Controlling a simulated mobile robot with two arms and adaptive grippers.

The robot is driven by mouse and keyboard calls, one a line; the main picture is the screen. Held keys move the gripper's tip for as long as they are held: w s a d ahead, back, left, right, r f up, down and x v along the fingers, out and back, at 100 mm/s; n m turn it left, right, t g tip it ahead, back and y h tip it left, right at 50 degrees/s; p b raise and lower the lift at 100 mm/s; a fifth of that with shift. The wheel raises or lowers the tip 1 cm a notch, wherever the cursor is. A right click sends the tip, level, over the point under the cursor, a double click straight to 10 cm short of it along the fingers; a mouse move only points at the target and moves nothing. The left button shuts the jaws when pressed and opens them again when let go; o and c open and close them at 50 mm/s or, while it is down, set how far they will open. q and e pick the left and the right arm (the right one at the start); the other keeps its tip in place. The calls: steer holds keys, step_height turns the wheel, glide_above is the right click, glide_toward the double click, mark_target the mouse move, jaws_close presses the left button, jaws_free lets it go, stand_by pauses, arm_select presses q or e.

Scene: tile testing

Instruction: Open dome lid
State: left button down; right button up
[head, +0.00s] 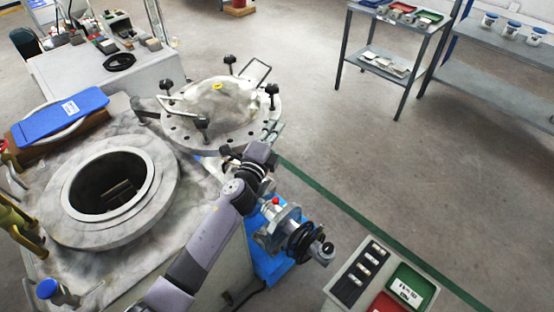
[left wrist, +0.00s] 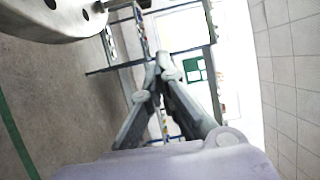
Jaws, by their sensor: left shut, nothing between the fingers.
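The dome lid (head: 222,105) is a pale, stained metal dome on a round flange with holes, black-knobbed clamps and bar handles. In the head view it sits swung aside, behind and right of the round opening (head: 100,185), which is uncovered and dark inside. My left gripper (head: 275,127) is at the lid's right rim, with its fingers pointing away from me. In the left wrist view, its fingertips (left wrist: 157,70) are together with nothing between them. The lid's rim (left wrist: 60,20) shows at upper left there, apart from the fingers. My right gripper is out of view.
A blue pad (head: 60,116) lies on the machine top, left of the lid. A valve assembly (head: 290,232) stands beside my left arm. A table with trays (head: 390,285) is at lower right. Floor right of the lid is clear up to the shelves (head: 400,50).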

arm_select(q)
steer(key=s, duration=1.1)
steer(key=shift+s+d+f+b, duration=0.2)
steer(key=shift+d+f+b, duration=0.05)
steer(key=shift+f+b, duration=0.15)
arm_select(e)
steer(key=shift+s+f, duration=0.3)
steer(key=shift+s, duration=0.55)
